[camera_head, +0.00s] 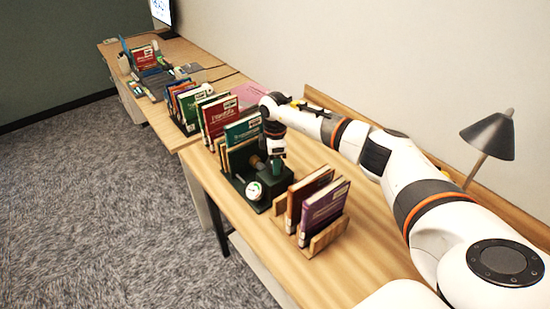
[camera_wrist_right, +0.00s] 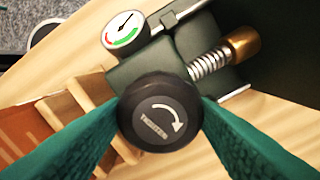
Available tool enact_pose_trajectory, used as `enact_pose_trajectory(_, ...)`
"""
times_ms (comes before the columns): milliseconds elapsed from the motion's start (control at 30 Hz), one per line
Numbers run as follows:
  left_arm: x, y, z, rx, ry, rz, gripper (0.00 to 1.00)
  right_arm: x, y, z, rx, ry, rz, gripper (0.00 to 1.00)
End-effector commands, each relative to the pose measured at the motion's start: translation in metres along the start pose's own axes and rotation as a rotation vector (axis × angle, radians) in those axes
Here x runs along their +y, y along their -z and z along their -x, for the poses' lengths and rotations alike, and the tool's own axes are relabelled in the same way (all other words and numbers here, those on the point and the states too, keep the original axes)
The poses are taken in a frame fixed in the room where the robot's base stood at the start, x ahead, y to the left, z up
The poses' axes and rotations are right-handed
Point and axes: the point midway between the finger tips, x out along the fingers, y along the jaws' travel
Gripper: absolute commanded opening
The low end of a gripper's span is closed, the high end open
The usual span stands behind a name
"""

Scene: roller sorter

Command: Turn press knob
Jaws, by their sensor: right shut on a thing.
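The press knob (camera_wrist_right: 158,112) is a round black knob with a curved white arrow on its face, in the middle of the right wrist view. My right gripper (camera_head: 273,160) reaches down over the dark green press (camera_head: 270,184) in the head view. Its two green fingers (camera_wrist_right: 232,140) are shut on the knob from both sides. In the wrist view the press body (camera_wrist_right: 150,62) carries a round white gauge (camera_wrist_right: 125,33) with a green and red band, and a spring with a brass-coloured end (camera_wrist_right: 242,44). The knob is hidden in the head view. My left gripper is not in view.
A wooden stand (camera_head: 330,234) with two books, one purple (camera_head: 322,206), stands close in front of the press. Several books (camera_head: 215,115) stand behind it along the wooden table (camera_head: 380,262). A grey lamp (camera_head: 490,135) is at the right by the wall.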

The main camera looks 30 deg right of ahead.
Motion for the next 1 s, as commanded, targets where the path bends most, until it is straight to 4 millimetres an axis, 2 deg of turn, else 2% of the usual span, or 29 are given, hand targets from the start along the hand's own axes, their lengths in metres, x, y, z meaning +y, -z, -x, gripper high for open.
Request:
enact_pose_trajectory(33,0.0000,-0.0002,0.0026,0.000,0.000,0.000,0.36,-0.0033,0.0006,0.0056,-0.003,0.010,-0.022,0.29)
enact_pose_trajectory(700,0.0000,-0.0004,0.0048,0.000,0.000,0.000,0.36,-0.0037,0.0006,0.0048,-0.004,0.011,-0.085,0.29)
enact_pose_trajectory(733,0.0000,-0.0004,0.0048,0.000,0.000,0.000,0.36,-0.0037,0.0006,0.0049,-0.004,0.012,-0.085,0.53)
enact_pose_trajectory(800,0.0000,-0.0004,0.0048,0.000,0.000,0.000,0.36,-0.0034,0.0006,0.0045,-0.003,0.011,-0.085,0.65)
enact_pose_trajectory(867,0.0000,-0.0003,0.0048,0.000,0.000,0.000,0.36,-0.0028,0.0005,0.0038,-0.003,0.009,-0.084,0.73)
enact_pose_trajectory(1000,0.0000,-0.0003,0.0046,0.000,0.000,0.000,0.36,-0.0017,0.0003,0.0023,-0.002,0.005,-0.083,0.73)
